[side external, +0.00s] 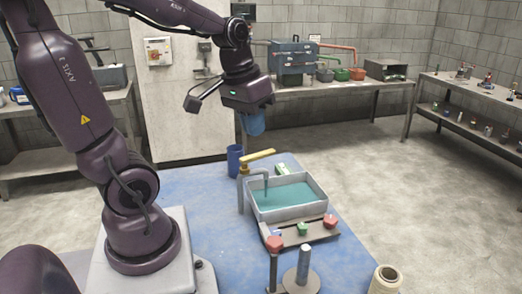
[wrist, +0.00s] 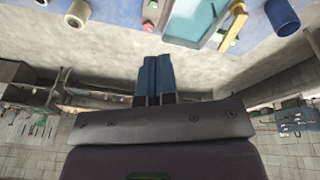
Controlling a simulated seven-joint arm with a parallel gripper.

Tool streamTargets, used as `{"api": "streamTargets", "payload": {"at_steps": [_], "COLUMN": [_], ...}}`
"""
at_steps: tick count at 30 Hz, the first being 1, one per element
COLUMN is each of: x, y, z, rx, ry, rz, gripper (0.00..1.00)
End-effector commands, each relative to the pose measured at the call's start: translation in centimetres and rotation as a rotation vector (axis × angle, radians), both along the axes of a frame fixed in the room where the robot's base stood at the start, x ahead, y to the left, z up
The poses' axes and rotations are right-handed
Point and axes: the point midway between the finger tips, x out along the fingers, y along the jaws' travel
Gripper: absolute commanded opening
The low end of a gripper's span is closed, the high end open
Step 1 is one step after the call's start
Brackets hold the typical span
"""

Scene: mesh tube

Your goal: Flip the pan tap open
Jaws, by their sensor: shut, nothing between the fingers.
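The pan tap is a grey upright pipe (side external: 241,192) with a spout bent over the pan and a yellow lever (side external: 258,158) on top, pointing right and slightly back. The lever also shows at the top of the wrist view (wrist: 234,24). The pan (side external: 260,213) is a grey rectangular tray holding teal liquid; part of it shows in the wrist view (wrist: 170,38). My gripper (side external: 254,130) has blue fingers pointing down, shut and empty, above and apart from the lever. Its fingers also show in the wrist view (wrist: 153,62).
A blue cup (side external: 235,160) stands behind the tap. A spool (side external: 385,280) stands at the front right. The blue tabletop (side external: 212,215) is bare left of the pan.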

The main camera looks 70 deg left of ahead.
Motion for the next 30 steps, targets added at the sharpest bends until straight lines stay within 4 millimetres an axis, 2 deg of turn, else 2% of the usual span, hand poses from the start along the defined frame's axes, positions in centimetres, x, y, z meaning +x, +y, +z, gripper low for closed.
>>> {"api": "streamTargets", "payload": {"at_steps": [1,5,10,15,18,20,23,25,30], "x": [0.4,0.9,0.1,-1.8,-2.3,-1.8,-0.6,-0.1,0.1], "y": [2.3,7.9,15.7,22.7,25.9,26.9,27.7,27.7,27.3], "z": [-0.7,-2.5,-5.4,-8.6,-9.6,-9.5,-8.0,-7.5,-7.5], "rx": [-0.044,-0.159,-0.302,-0.391,-0.392,-0.372,-0.319,-0.294,-0.273], "ry": [0.036,0.08,0.063,-0.045,-0.146,-0.203,-0.287,-0.325,-0.349], "rz": [0.065,0.164,0.222,0.179,0.08,-0.003,-0.146,-0.222,-0.314], "gripper": [0.0,0.0,0.0,0.0,0.0,0.0,0.0,0.0,0.0]}}
